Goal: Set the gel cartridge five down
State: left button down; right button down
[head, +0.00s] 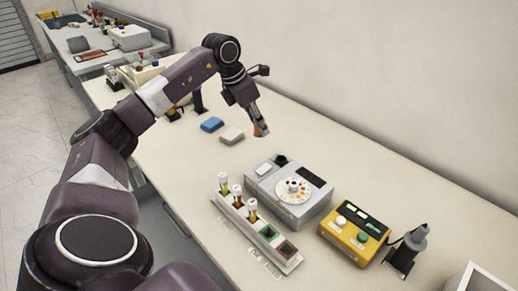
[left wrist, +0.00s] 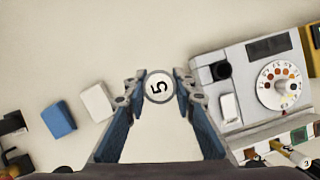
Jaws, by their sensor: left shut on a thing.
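The gel cartridge five (left wrist: 159,86) shows in the left wrist view as a round white top marked "5". It sits between the fingertips of my left gripper (left wrist: 159,84), which is shut on it. In the head view my left gripper (head: 261,131) points down at the bare table, behind the grey device and right of the white block. The cartridge is too small there to make out clearly. I cannot tell whether its underside touches the table. My right gripper is not in view.
A grey device with a numbered dial (head: 290,195) stands in front of the gripper. A rack with several tubes (head: 258,230) and a yellow box (head: 353,235) are nearer. Blue (head: 212,124) and white (head: 232,136) blocks lie to the left. The table towards the wall is clear.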

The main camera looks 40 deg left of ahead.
pick_arm(q)
jog(key=p, duration=0.1)
send_near(263, 157)
jog(key=x, duration=0.5)
jog(key=shift+w+d, duration=0.1)
jog(key=shift+w, duration=0.2)
jog(key=shift+f, duration=0.4)
jog(key=shift+f, duration=0.1)
jog(key=c, duration=1.6)
grip_release()
